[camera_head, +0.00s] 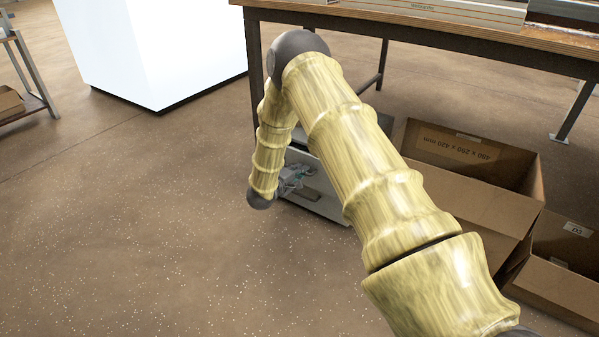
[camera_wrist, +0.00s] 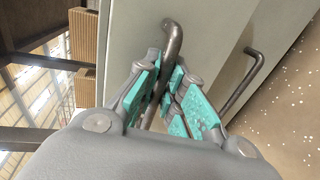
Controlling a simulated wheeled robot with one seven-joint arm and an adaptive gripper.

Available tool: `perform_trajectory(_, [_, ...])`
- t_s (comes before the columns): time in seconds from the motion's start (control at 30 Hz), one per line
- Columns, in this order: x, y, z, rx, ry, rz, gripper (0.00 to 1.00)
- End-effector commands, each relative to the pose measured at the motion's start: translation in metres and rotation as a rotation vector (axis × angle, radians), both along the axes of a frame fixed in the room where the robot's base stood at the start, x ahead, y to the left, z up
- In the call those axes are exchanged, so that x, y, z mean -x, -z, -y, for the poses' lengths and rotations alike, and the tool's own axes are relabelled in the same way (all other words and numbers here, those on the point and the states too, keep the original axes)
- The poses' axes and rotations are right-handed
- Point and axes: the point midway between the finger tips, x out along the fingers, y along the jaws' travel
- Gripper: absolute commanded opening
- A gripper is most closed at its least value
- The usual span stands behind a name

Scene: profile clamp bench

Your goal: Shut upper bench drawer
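The grey drawer unit (camera_head: 322,207) stands under the bench, partly hidden behind my arm. In the wrist view, the upper drawer front (camera_wrist: 207,28) has a dark bar handle (camera_wrist: 173,40), which passes between my gripper's teal-padded fingers (camera_wrist: 166,66). The fingertips close in on both sides of this bar and appear to grip it. The lower drawer's handle (camera_wrist: 246,82) is to the right in that view, apart from the fingers. In the head view, my gripper (camera_head: 291,178) is small at the drawer front. How far the upper drawer stands out is hard to tell.
The wooden bench (camera_head: 440,35) is above, with a dark leg (camera_head: 254,65) beside my arm. Open cardboard boxes (camera_head: 455,165) (camera_head: 565,262) stand right of the drawer unit. A white block (camera_head: 150,45) is at the back left. The floor at left is clear.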

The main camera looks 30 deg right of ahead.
Motion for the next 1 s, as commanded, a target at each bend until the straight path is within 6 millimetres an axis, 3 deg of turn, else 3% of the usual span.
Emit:
perform_trajectory(0.33, [-0.001,-0.001,0.002,0.000,0.000,0.000,0.00])
perform_trajectory(0.7, [-0.016,-0.002,0.039,-0.001,0.000,0.000,0.00])
perform_trajectory(1.0, [-0.018,0.000,0.043,0.001,-0.001,0.002,0.00])
